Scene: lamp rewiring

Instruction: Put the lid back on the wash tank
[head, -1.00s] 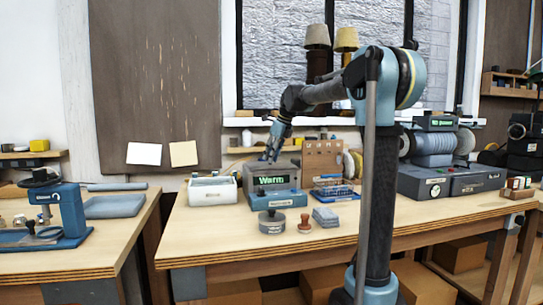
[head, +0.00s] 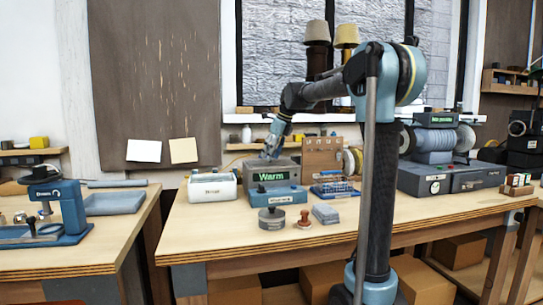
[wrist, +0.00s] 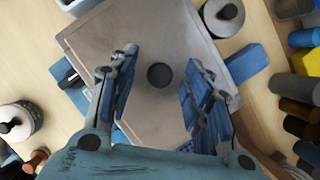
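The wash tank (head: 291,175) is a grey box on a blue base with a green "Warm" display, on the right bench. In the wrist view a grey, square-edged panel (wrist: 125,38) with a dark round knob-like spot (wrist: 160,76) lies below my gripper. It looks like the lid, over the tank; whether it is seated cannot be told. My gripper (wrist: 157,95) is open, with one finger on each side of the knob and no visible contact. In the head view my gripper (head: 268,154) points down just above the tank.
A white bin (head: 212,188) stands left of the tank. A round grey pot (head: 272,218), a stamp (head: 305,219) and grey pads (head: 326,214) lie in front. A blue rack (head: 334,189) is close on the right. The front left of the bench is clear.

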